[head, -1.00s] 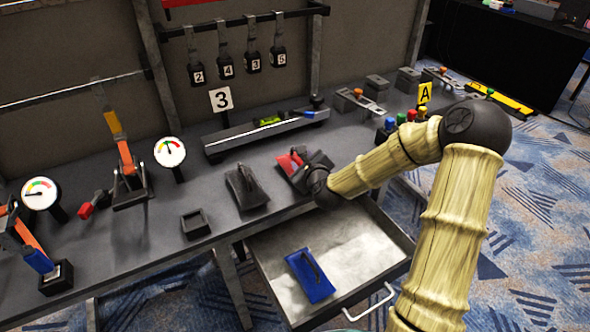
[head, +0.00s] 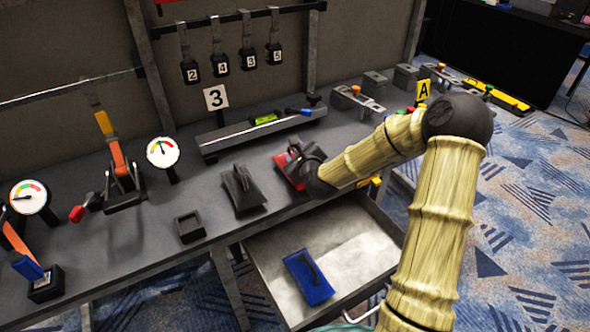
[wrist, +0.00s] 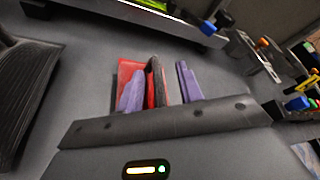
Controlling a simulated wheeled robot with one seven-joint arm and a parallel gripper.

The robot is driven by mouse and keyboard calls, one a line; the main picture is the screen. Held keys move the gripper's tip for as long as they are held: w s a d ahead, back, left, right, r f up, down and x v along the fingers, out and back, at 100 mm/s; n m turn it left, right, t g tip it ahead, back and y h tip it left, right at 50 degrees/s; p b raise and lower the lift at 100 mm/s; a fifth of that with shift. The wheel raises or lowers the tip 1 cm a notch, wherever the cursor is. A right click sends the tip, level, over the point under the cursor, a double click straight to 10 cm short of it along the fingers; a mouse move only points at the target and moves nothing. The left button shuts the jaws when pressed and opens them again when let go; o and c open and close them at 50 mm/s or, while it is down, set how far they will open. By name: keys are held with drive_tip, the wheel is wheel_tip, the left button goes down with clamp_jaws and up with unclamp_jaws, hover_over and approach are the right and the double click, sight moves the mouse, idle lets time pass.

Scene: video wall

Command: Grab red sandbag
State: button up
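The red sandbag (head: 284,166) lies on the grey workbench (head: 150,232), to the right of a black sandbag (head: 243,190). My gripper (head: 297,152) is over it and hides part of it in the head view. In the wrist view the red sandbag (wrist: 130,72) shows between and behind my purple fingers. My gripper (wrist: 160,88) is open, with one finger on each side of the bag's dark handle (wrist: 155,82). A gap shows between the handle and the right finger. The left finger is close to the handle; I cannot tell if it touches.
An open drawer (head: 345,222) below the bench holds a blue sandbag (head: 308,277). A long rail with a green level (head: 263,119) lies behind the red sandbag. A small square holder (head: 189,227) and gauges (head: 162,152) stand to the left.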

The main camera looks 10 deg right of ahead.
drive_tip(key=shift+a, duration=0.1)
clamp_jaws()
drive_tip(key=shift+w, duration=0.15)
idle(1.0)
drive_tip(key=shift+r, duration=0.2)
